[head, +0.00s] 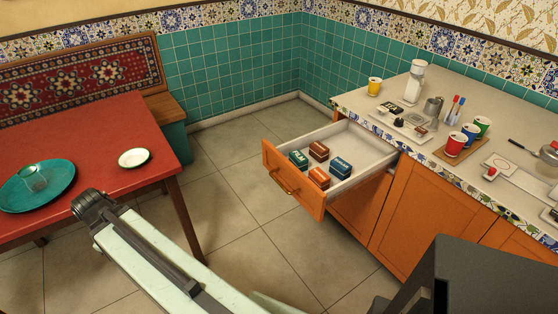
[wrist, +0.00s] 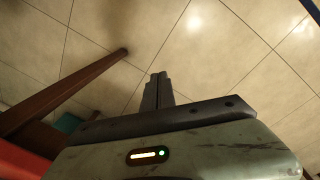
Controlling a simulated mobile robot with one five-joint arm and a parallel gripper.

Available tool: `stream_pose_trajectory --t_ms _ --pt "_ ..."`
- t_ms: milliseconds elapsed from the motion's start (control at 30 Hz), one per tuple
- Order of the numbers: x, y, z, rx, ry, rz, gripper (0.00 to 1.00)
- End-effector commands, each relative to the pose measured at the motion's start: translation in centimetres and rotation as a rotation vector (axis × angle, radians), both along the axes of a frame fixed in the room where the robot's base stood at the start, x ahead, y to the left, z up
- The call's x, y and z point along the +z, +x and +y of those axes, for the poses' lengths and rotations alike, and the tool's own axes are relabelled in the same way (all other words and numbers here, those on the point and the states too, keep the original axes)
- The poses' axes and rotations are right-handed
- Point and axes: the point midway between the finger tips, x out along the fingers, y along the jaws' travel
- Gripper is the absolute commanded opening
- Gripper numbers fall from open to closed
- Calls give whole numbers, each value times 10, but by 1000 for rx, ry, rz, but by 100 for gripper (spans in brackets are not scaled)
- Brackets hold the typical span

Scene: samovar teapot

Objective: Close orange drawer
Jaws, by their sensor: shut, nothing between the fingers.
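The orange drawer (head: 292,190) is pulled out from the counter in the head view. Its brass handle (head: 282,182) is on the front face. Inside lie several small boxes, green, brown, orange and dark blue. In the head view only my pale arm shows, in front of the drawer and to its left. My gripper (wrist: 158,76) shows in the wrist view with its fingers together and empty, above the floor. The drawer does not show in the wrist view.
A red table (head: 95,130) with a teal plate (head: 58,183) and a small white plate (head: 134,158) stands at left. The counter (head: 345,98) carries cups, a shaker and pens. Tiled floor (head: 232,205) is free between table and drawer. A table leg (wrist: 85,85) shows in the wrist view.

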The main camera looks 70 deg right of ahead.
Motion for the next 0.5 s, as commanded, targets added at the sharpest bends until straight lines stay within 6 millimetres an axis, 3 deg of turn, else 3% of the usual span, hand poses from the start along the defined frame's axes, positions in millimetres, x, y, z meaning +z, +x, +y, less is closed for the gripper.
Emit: stream_pose_trajectory --t_ms 33,133,200,333,400,500 --pt "40 -12 -60 57 -35 11 0" --pt "79 -53 -168 239 -105 67 0" --pt "104 -92 -235 364 -141 125 0" --pt "141 -169 -326 564 -168 242 0" --pt "154 -205 -357 642 -166 294 0" --pt "163 -238 -382 718 -158 343 0"
